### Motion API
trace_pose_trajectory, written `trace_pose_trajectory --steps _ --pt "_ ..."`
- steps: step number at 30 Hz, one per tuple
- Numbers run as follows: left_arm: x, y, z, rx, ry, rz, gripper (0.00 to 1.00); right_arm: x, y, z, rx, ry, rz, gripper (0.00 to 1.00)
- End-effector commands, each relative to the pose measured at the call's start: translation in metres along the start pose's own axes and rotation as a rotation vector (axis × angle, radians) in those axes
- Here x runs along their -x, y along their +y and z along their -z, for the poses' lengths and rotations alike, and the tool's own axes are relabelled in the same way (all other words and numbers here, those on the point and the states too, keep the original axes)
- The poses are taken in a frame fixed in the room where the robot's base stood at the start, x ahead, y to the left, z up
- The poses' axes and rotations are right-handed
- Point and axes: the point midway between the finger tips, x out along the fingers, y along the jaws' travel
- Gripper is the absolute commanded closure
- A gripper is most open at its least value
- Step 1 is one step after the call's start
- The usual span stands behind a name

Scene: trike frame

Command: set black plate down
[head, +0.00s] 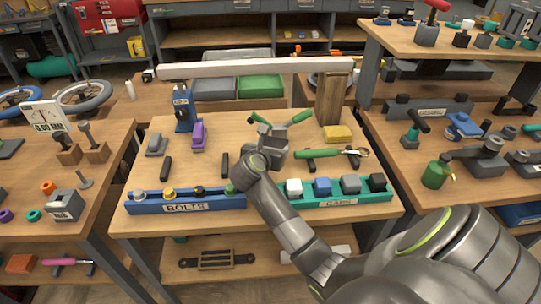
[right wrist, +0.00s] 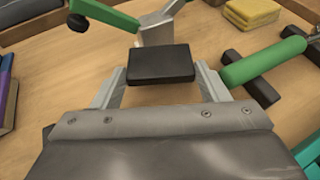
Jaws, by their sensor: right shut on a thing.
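The black plate (right wrist: 160,64) is a small dark rectangular block. In the right wrist view it sits between the two pale fingers of my right gripper (right wrist: 160,82), which is shut on it. In the head view my right gripper (head: 273,150) is over the middle of the central bench (head: 130,213), in front of a grey device with green handles (head: 302,117). The arm and gripper mostly hide the plate there. I cannot tell whether the plate touches the bench. My left gripper is not in view.
A green-handled tool (head: 318,154) lies right of the gripper, across dark supports. A blue bolts rack (head: 185,207) and a teal rack (head: 340,200) line the front edge. Short black bars (head: 165,167) and a purple item (head: 199,136) stand left. A yellow pad (head: 338,133) lies behind right.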

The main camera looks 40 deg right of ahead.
Motion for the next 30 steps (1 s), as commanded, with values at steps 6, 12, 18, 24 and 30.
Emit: trace_pose_trajectory --steps 6,12,18,24,30 --pt "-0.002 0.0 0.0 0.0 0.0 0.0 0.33 -0.01 0.0 0.025 0.001 -0.001 0.0 0.69" --pt "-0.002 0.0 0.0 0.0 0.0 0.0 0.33 -0.01 0.0 0.025 0.0 -0.003 -0.001 0.69" --pt "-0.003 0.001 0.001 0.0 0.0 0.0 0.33 -0.012 0.0 0.029 0.001 0.001 0.001 0.24" --pt "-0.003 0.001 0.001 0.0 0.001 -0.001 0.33 -0.012 0.0 0.029 0.001 0.001 0.001 0.1" --pt "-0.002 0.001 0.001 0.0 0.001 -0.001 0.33 -0.011 0.0 0.027 0.001 0.001 0.001 0.1"
